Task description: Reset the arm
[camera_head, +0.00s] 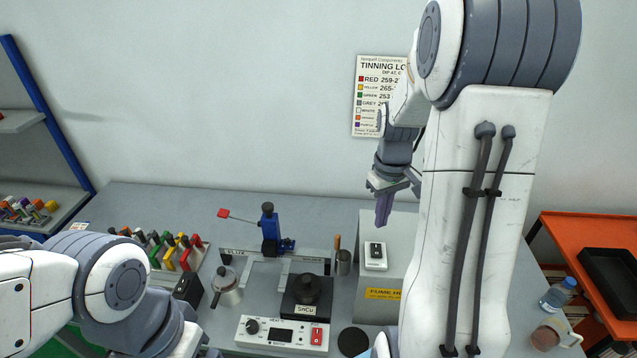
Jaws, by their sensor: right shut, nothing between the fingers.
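My right arm rises large in front of the bench on the right side of the view. My right gripper (384,207) points down, shut and empty, in the air above the fume hood box (385,296) and in front of the wall. My left arm shows at the lower left, and its gripper is not in view. A tinning station with a black SnCu pot (307,292) and a white control box (282,334) stands on the grey bench (170,202). A blue clamp stand (269,225) with a red-tipped arm is behind the pot.
A rack of coloured-handled pieces (188,254) and a metal pot (227,287) stand left of the station. A small white device (375,257) sits on the hood box. A bottle (557,295) and an orange shelf (575,240) are at the right. A shelf with coloured items is at the far left.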

